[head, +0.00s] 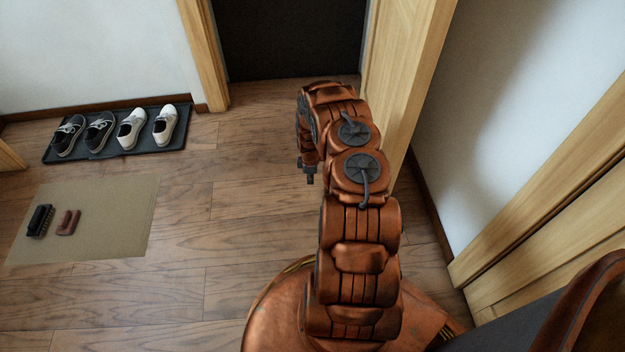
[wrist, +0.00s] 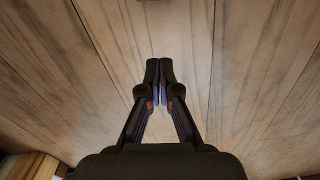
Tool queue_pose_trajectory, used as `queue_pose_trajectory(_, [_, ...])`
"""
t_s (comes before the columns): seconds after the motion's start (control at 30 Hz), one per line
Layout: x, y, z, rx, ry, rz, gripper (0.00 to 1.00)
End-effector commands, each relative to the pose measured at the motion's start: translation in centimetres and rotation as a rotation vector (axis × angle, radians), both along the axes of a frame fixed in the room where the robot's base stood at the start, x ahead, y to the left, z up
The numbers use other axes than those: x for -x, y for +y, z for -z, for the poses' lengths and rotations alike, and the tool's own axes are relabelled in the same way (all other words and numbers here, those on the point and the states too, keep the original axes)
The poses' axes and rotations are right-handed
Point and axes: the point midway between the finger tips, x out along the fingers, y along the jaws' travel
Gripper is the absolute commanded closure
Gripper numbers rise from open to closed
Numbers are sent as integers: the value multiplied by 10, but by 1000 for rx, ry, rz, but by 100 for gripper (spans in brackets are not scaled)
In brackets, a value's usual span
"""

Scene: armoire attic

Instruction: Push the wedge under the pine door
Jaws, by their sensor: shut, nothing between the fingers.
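A pine door (head: 408,75) stands open beside the dark doorway, in the head view. My arm hides part of its lower edge. My gripper (head: 310,178) points down at the floor left of the door, partly hidden by my own arm. In the wrist view, my gripper (wrist: 159,83) has its fingertips together, with nothing between them and bare floorboards beyond. I cannot make out the wedge in either view. A pale wooden piece (wrist: 34,166) shows at the lower left of the wrist view; I cannot tell what it is.
A dark tray (head: 178,137) with two pairs of shoes lies by the left wall. A beige mat (head: 110,220) holds a black brush (head: 40,221) and a reddish-brown object (head: 68,222). Another pale wooden panel (head: 560,215) stands at right. Floor between mat and arm is clear.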

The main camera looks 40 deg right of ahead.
Motion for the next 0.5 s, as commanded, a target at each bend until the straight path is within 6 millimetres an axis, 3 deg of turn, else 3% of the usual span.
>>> queue_pose_trajectory(0.2, [0, 0, 38, -1, -1, 2, 100])
queue_pose_trajectory(0.5, [0, 0, 78, 0, 0, 3, 100])
